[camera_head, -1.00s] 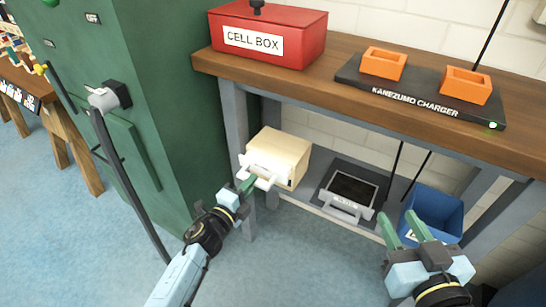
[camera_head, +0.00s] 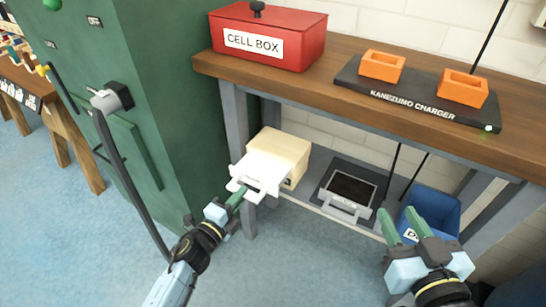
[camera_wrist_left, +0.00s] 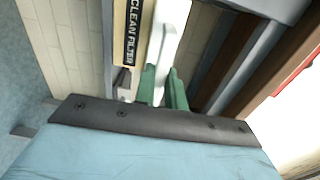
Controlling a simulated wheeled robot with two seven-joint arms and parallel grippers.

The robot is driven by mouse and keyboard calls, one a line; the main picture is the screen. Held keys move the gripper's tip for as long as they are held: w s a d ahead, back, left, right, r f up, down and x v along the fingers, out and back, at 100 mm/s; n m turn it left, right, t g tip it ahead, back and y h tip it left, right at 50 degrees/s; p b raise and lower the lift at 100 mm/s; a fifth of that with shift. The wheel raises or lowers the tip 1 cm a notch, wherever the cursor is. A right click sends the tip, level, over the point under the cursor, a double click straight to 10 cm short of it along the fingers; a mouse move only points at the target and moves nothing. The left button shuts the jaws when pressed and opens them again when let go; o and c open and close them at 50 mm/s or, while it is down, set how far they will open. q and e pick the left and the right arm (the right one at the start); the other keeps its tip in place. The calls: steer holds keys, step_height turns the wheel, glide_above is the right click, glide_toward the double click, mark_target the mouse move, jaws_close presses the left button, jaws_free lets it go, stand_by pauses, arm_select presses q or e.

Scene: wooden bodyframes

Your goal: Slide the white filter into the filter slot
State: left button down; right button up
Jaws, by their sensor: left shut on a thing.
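The white filter (camera_head: 262,172) is a flat white panel with a handle at its near end. My left gripper (camera_head: 238,197) is shut on the filter's handle. In the left wrist view, the green fingers (camera_wrist_left: 163,90) hold a white part beside a "CLEAN FILTER" label (camera_wrist_left: 133,35). My right gripper (camera_head: 405,225) is open and empty, in front of the blue bin. I cannot make out the filter slot for certain.
A dark tray with a grey handle (camera_head: 345,205) lies on the shelf, right of the beige box. A blue bin (camera_head: 445,210) stands further right. The wooden bench (camera_head: 300,85) is above, and a green cabinet (camera_head: 165,110) stands left. The floor in front is clear.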

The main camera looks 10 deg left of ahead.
arm_select(q)
steer(key=shift+p+v, duration=0.5)
steer(key=shift+v, duration=1.95)
